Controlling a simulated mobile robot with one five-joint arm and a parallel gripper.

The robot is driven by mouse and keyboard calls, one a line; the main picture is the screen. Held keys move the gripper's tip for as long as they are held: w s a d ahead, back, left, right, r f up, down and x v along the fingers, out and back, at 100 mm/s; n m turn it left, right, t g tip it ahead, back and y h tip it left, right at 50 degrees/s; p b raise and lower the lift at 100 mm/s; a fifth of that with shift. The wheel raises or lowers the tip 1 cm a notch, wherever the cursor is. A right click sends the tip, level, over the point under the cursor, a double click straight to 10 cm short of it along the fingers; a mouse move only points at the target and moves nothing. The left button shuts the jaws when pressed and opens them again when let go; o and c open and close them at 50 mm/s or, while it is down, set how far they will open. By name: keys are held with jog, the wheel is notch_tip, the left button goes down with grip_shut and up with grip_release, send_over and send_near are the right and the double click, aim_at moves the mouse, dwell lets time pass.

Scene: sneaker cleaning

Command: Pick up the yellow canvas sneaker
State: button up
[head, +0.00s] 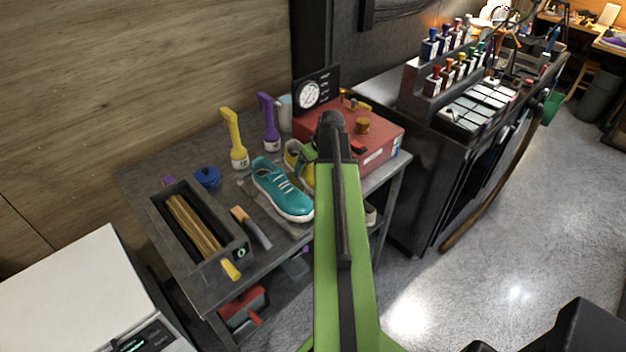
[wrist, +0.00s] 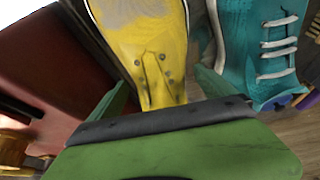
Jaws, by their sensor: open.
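The yellow canvas sneaker (head: 293,157) is on the grey metal workbench, right beside a teal sneaker (head: 281,188) with white laces. My arm hides much of the yellow one in the head view. In the wrist view the yellow sneaker (wrist: 148,48) fills the upper middle, with eyelets showing and its far end cut off. My gripper (wrist: 164,78) is open, with one green finger on each side of the yellow sneaker. I cannot tell whether the fingers touch it. The teal sneaker (wrist: 262,45) lies just beyond the right finger.
A red box (head: 378,150) with a gauge panel stands close on the right. A dark tray (head: 203,258) and a wooden-handled brush (head: 252,228) are left. The bench (head: 140,180) has bare room at its back-left corner.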

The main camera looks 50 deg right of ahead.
jog(key=shift+r, duration=0.1)
jog(key=c, duration=1.9)
